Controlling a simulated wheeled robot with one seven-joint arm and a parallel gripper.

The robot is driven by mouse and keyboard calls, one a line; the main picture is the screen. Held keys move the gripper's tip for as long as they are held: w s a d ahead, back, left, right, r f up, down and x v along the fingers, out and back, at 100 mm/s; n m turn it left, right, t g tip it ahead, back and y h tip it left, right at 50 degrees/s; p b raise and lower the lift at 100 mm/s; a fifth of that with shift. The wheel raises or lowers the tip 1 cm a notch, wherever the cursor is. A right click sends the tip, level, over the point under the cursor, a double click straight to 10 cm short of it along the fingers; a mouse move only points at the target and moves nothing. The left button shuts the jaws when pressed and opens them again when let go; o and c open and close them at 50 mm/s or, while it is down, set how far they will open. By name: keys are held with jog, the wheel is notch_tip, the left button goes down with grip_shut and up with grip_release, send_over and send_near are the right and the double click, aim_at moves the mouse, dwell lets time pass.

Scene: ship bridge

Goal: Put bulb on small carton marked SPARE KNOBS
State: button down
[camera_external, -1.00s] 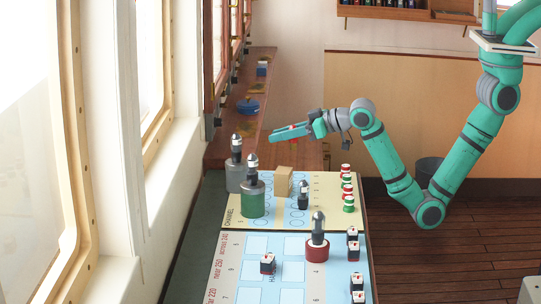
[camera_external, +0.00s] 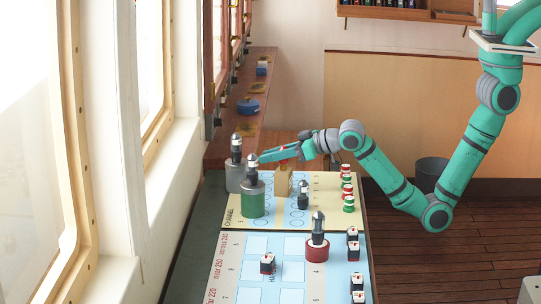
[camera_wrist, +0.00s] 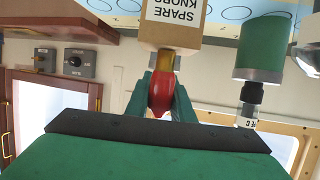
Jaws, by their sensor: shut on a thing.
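My gripper (camera_external: 264,157) reaches left above the small tan carton (camera_external: 284,181) on the board. In the wrist view my gripper (camera_wrist: 160,92) is shut on the bulb (camera_wrist: 161,92), a red round body with a brass-coloured end (camera_wrist: 166,60). The carton (camera_wrist: 172,38), its white label reading SPARE KNOBS upside down, shows just beyond the brass end. I cannot tell whether the bulb touches the carton. In the external view the bulb is mostly hidden by the fingers.
Close left of the carton stands a green cylinder (camera_external: 253,203) with a dark, silver-topped piece on it. A grey cylinder (camera_external: 234,178) stands behind it. A small dark piece (camera_external: 303,198) is right of the carton. Stacked red, white and green discs (camera_external: 348,190) stand farther right.

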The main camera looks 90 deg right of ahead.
jog(key=c, duration=1.5)
grip_release()
jog(key=shift+c, duration=0.2)
jog(key=v, duration=1.2)
